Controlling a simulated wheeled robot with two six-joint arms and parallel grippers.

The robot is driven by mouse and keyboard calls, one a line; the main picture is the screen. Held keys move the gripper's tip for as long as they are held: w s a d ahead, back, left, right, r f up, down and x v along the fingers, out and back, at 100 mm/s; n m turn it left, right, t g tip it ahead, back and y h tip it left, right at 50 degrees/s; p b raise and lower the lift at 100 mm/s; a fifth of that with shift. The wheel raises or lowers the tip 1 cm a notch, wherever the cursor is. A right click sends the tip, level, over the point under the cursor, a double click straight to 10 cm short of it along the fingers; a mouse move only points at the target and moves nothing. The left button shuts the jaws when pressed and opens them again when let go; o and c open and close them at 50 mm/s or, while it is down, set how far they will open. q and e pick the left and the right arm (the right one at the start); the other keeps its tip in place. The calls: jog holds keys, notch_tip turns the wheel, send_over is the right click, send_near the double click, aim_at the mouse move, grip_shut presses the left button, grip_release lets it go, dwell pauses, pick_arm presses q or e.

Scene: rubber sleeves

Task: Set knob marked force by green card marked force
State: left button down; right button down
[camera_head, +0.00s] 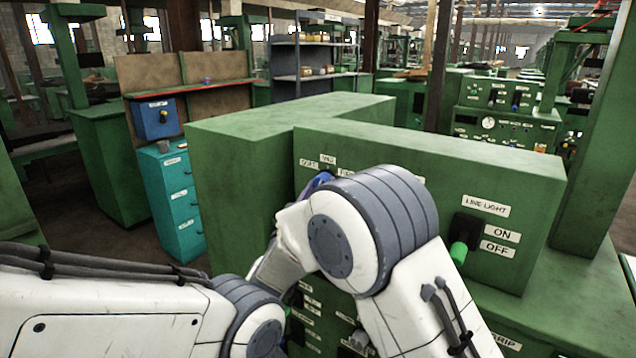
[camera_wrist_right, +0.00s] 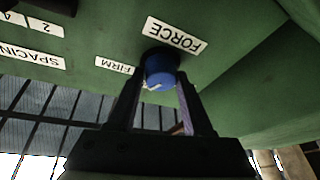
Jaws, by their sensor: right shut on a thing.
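The blue knob (camera_wrist_right: 160,67) sits on a green panel beside a white plate marked FORCE (camera_wrist_right: 175,35), which reads upside down in the wrist view. A FIRM plate (camera_wrist_right: 115,65) is on the knob's other side. My right gripper (camera_wrist_right: 160,84) is shut on the knob, one finger on each side. A pale mark shows on the knob's face, but its exact setting is unclear. In the head view my arm hides most of the knob and right gripper; a bit of blue-purple (camera_head: 316,183) shows below small scale plates. I cannot make out a green card. My left gripper is not visible.
On the same green cabinet (camera_head: 480,165), a black switch with a green handle (camera_head: 459,250) stands beside LINE LIGHT, ON and OFF plates. More controls sit low behind my arm. A teal drawer unit (camera_head: 172,205) and a blue box (camera_head: 156,118) stand at left.

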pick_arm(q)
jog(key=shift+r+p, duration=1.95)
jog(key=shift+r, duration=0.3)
pick_arm(e)
jog(key=shift+r+n+y, duration=0.1)
jog(key=shift+n+y, duration=0.55)
jog(key=shift+n, duration=0.85)
jog(key=shift+n+y, duration=0.65)
jog(key=shift+n, duration=0.85)
jog(key=shift+s, duration=0.1)
jog(key=shift+c, duration=1.6)
grip_release()
